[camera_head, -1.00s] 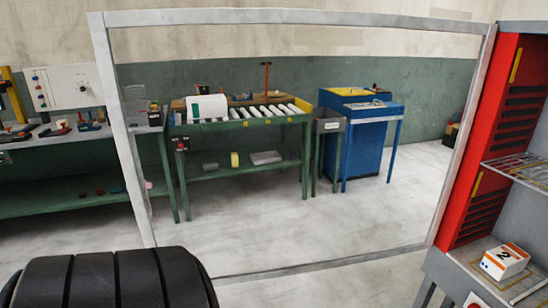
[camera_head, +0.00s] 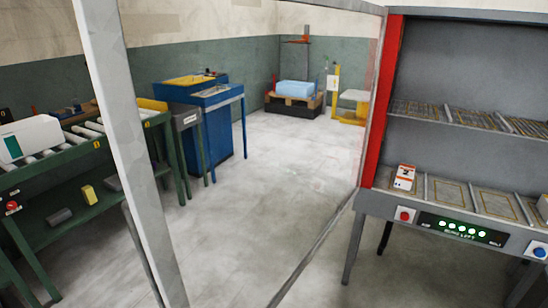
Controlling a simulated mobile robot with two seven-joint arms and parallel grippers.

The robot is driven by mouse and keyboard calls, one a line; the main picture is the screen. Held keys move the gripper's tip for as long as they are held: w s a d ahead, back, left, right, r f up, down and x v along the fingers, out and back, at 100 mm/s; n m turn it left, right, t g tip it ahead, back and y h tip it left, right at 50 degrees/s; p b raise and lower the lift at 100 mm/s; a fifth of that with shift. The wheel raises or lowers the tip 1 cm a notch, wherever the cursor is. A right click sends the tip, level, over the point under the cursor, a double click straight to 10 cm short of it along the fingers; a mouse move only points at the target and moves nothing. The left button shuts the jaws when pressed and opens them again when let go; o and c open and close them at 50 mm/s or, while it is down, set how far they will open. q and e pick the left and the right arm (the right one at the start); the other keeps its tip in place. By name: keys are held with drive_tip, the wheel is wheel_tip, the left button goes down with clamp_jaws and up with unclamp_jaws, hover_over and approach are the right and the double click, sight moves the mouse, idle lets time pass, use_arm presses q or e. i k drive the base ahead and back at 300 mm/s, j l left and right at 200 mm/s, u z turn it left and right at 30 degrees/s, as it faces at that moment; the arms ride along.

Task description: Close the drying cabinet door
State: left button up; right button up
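The drying cabinet (camera_head: 449,66) stands at the right in the head view, with a red left edge and a grey interior. Its door is a grey frame around a clear pane; the frame's free upright (camera_head: 130,150) crosses the left of the view. The door stands open, swung out to the left from the cabinet's red edge, and the room shows through the pane. Neither of my grippers is in view.
A white box with orange marks (camera_head: 405,177) sits on the cabinet's lower shelf. A control panel (camera_head: 462,229) with a red and a blue button runs along its front. Beyond the door stand a green roller table (camera_head: 85,145) and a blue cabinet (camera_head: 208,140). Bare floor lies between.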

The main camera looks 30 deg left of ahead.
sight(98, 22)
drive_tip(key=j+z, duration=0.1)
drive_tip(key=j, duration=0.55)
drive_tip(key=j+z, duration=0.1)
drive_tip(key=j, duration=0.5)
drive_tip(key=k+j+z, duration=0.15)
drive_tip(key=j, duration=0.45)
